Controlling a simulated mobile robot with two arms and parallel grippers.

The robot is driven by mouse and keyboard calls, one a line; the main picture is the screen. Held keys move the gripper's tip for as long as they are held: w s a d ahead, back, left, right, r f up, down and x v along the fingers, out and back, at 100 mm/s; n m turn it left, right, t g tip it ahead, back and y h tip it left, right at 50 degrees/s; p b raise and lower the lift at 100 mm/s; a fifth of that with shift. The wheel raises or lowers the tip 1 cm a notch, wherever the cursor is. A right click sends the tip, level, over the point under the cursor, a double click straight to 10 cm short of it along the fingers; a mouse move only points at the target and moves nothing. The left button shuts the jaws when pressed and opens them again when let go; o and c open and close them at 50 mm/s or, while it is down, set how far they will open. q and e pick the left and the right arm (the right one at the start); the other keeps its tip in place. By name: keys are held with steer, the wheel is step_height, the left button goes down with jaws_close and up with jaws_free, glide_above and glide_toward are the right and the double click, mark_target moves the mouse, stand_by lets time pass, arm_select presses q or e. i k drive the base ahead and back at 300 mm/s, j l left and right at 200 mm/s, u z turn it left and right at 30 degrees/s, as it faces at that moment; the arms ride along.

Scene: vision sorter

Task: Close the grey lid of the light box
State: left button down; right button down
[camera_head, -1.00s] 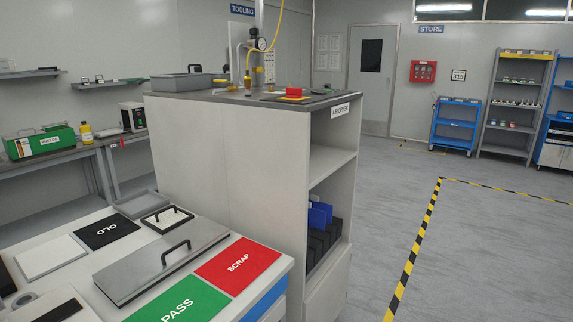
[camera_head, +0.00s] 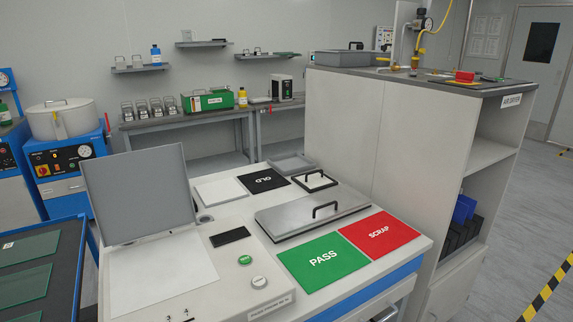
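The light box (camera_head: 258,268) stands on the left part of the white bench. Its grey lid (camera_head: 140,190) is open and stands nearly upright, leaning slightly back, at the rear edge of the white lit-looking panel (camera_head: 162,272). The panel looks bare. A dark display (camera_head: 230,237), a green button (camera_head: 245,260) and a white knob (camera_head: 259,282) sit to the panel's right. Neither of my grippers is in view.
A grey flat cover with a black handle (camera_head: 290,219) lies right of the box, beside the green PASS mat (camera_head: 310,274) and red SCRAP mat (camera_head: 391,240). A tall grey cabinet (camera_head: 350,130) stands behind. A dark tray with glass plates (camera_head: 65,245) is at left.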

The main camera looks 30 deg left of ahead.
mark_target(134, 196)
steer(key=k+j+z, duration=0.15)
steer(key=k+j, duration=0.45)
steer(key=k+j+z, duration=0.2)
steer(key=k+j, duration=0.45)
steer(key=k+j+z, duration=0.15)
steer(key=k+j, duration=0.35)
steer(key=k, duration=0.2)
steer(key=k+j+z, duration=0.15)
steer(key=j, duration=0.35)
steer(key=k+j+z, duration=0.1)
steer(key=k+j, duration=0.15)
steer(key=j, duration=0.2)
steer(key=k+j+z, duration=0.15)
steer(key=j, duration=0.3)
steer(key=k+j+z, duration=0.15)
steer(key=k+j, duration=0.2)
steer(key=j+z, duration=0.15)
steer(key=j, duration=0.65)
steer(key=j+z, duration=0.15)
steer(key=j, duration=0.7)
steer(key=j+z, duration=0.1)
steer(key=j, duration=0.7)
steer(key=k+j+z, duration=0.15)
steer(key=j, duration=0.7)
